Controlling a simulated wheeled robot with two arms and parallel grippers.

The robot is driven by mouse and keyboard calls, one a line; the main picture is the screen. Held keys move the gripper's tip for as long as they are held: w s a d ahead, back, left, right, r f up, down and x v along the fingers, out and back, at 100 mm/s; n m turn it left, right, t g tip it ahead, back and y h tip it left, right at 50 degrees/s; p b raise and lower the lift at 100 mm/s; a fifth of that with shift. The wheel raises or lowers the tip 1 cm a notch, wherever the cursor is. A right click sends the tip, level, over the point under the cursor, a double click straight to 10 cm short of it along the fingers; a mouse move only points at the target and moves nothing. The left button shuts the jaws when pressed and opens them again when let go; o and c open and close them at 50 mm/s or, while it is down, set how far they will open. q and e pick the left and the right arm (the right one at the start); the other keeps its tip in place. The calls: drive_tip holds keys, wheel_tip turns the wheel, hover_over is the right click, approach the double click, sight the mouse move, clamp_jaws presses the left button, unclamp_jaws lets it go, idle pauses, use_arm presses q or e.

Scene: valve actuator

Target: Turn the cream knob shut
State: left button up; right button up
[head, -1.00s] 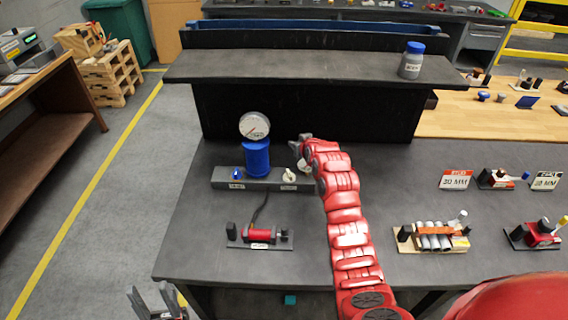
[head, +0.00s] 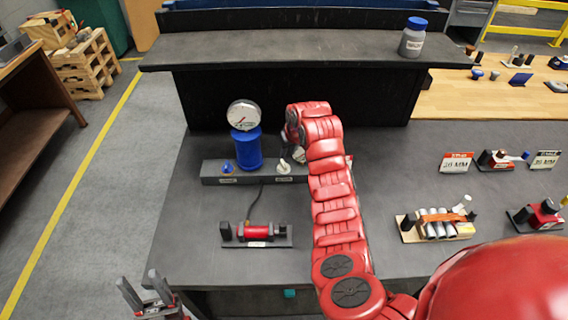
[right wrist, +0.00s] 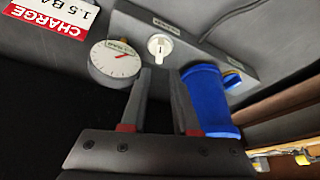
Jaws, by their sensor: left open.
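The cream knob (head: 284,165) sits on the right part of a dark grey base (head: 208,179), behind a small label. In the right wrist view the knob (right wrist: 160,46) is just beyond the tips of my right gripper (right wrist: 160,76), roughly in line with the gap. The right fingers are apart with nothing between them, and no contact with the knob shows. In the head view my right arm's end mostly hides that gripper. My left gripper (head: 146,292) is open and empty at the bottom left, off the bench's front edge.
A blue cylinder (head: 248,150) with a round gauge (head: 243,115) and a blue knob (head: 228,167) stand left of the cream knob. A red-bodied fixture (head: 258,231) lies in front. A dark shelf (head: 300,45) stands behind. A CHARGE card (right wrist: 50,18) shows in the wrist view.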

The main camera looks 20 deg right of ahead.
sight(284, 163)
drive_tip(key=b+x, duration=0.4)
drive_tip(key=x, duration=0.5)
drive_tip(key=shift+f+b, duration=0.15)
drive_tip(key=shift+b, duration=0.2)
drive_tip(key=shift+c, duration=0.3)
clamp_jaws()
